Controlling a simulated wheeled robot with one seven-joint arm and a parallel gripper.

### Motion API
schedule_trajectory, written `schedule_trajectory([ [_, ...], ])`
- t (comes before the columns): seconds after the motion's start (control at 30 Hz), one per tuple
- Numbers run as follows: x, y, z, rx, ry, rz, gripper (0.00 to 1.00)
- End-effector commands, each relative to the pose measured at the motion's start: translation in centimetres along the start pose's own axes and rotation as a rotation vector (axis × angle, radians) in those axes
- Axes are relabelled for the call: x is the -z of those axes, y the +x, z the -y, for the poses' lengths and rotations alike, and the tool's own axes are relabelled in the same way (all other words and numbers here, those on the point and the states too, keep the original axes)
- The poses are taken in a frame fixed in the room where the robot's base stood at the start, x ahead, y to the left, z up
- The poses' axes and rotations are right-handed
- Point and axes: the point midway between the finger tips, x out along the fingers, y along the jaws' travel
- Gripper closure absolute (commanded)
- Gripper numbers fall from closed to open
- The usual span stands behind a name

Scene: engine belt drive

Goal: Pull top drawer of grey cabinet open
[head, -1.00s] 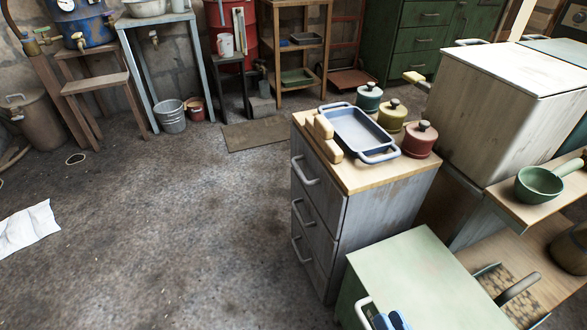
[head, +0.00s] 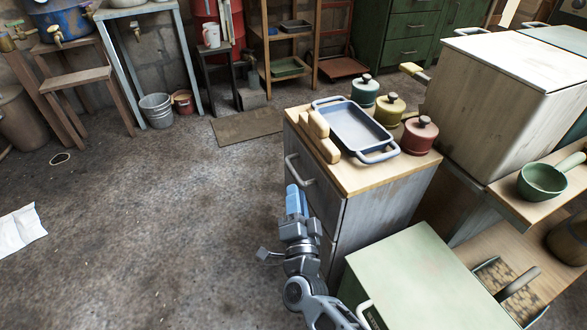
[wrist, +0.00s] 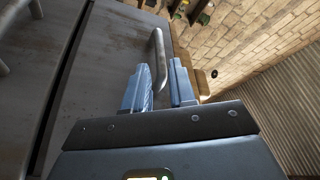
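The grey cabinet (head: 378,222) has a wooden top and a front with drawers facing left. The top drawer's curved metal handle (head: 299,170) shows in the head view; the drawer looks shut. My gripper (head: 294,200) is in front of the cabinet, just below that handle in the picture. In the wrist view the handle (wrist: 159,60) lies just beyond and between the two blue fingers of my gripper (wrist: 160,88). The fingers are open and apart. Whether either finger touches the handle I cannot tell. My arm hides the lower drawer handles in the head view.
A blue-rimmed baking dish (head: 356,128), wooden blocks (head: 318,125) and several lidded pots, one red (head: 419,134), stand on the cabinet top. A pale green cabinet (head: 415,275) stands close at the right front.

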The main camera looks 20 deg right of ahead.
Motion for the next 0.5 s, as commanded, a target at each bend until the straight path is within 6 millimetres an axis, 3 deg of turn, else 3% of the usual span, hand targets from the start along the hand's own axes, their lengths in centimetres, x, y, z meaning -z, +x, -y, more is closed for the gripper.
schedule_trajectory([
  [0.5,0.0,6.8,-0.1,0.001,0.0,-0.002,0.75],
])
